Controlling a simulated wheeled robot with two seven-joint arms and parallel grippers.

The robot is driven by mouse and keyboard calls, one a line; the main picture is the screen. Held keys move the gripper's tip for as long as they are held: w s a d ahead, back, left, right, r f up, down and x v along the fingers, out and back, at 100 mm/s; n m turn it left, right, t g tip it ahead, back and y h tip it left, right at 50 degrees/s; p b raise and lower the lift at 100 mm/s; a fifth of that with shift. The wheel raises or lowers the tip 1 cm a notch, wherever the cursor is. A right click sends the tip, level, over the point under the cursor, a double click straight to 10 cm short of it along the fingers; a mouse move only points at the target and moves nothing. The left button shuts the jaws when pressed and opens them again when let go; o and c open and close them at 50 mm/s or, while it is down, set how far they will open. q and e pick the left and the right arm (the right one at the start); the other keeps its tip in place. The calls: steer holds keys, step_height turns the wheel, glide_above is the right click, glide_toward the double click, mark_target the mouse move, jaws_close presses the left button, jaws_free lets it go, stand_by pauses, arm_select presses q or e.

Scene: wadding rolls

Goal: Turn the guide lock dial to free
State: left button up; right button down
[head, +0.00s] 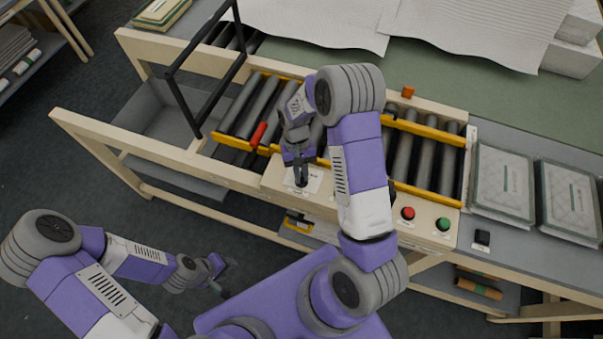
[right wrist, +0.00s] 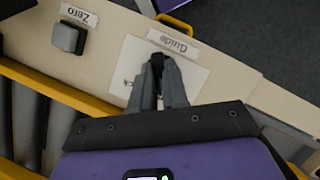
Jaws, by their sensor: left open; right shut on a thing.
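The guide lock dial is a small black knob (right wrist: 156,64) on a white plate (right wrist: 188,76) under the label "Guide" (right wrist: 173,43), which reads upside down in the right wrist view. My right gripper (right wrist: 160,80) is shut on the dial from above; its fingers hide much of the knob and plate. In the head view the right gripper (head: 300,168) is over the front panel of the roller bench, with the dial (head: 301,182) just below it. The dial's pointing direction and the plate's marks are too small to read. My left gripper (head: 226,282) is open and empty, away from the bench.
A grey square knob (right wrist: 68,38) labelled "Zero" sits beside the dial's plate. A red button (head: 407,213) and a green button (head: 444,224) are further right. Yellow guide rails (head: 420,190) and a red handle (head: 258,134) lie behind the panel. A black frame (head: 207,75) stands left.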

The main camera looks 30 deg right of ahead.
steer(key=shift+n, duration=0.6)
steer(key=shift+h, duration=0.3)
steer(key=c, duration=1.1)
jaws_free()
steer(key=shift+c, duration=0.2)
steer(key=v, duration=0.7)
steer(key=shift+w+r, duration=0.2)
steer(key=shift+r, duration=0.1)
